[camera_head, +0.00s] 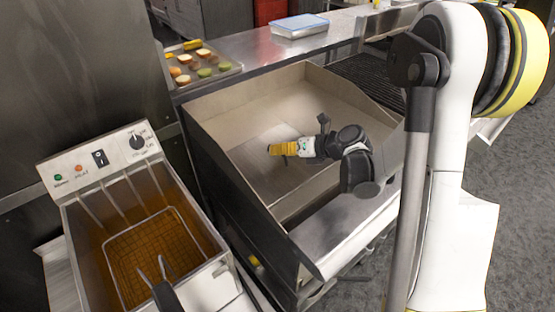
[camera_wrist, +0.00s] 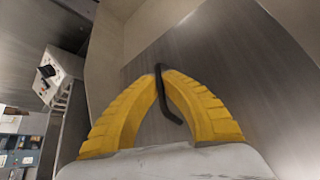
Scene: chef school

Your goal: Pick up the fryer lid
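The fryer lid (camera_head: 248,156) appears as a flat, shiny metal plate in the griddle's basin, partly hidden by my gripper. In the wrist view the lid (camera_wrist: 225,60) fills much of the area behind the fingers. A thin black bent handle (camera_wrist: 168,98) shows between the yellow fingers. My gripper (camera_wrist: 160,72) has its fingertips drawn together on the upper end of this handle. In the head view my gripper (camera_head: 276,149) is low over the plate, pointing left. Whether the lid is lifted off the basin floor cannot be told.
The fryer (camera_head: 105,155) stands at left, open, with a wire basket (camera_head: 150,250) in brown oil. The griddle's raised metal walls (camera_head: 215,165) surround my gripper. Behind are a tray of food (camera_head: 215,75) and a blue-lidded container (camera_head: 300,25) on the counter.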

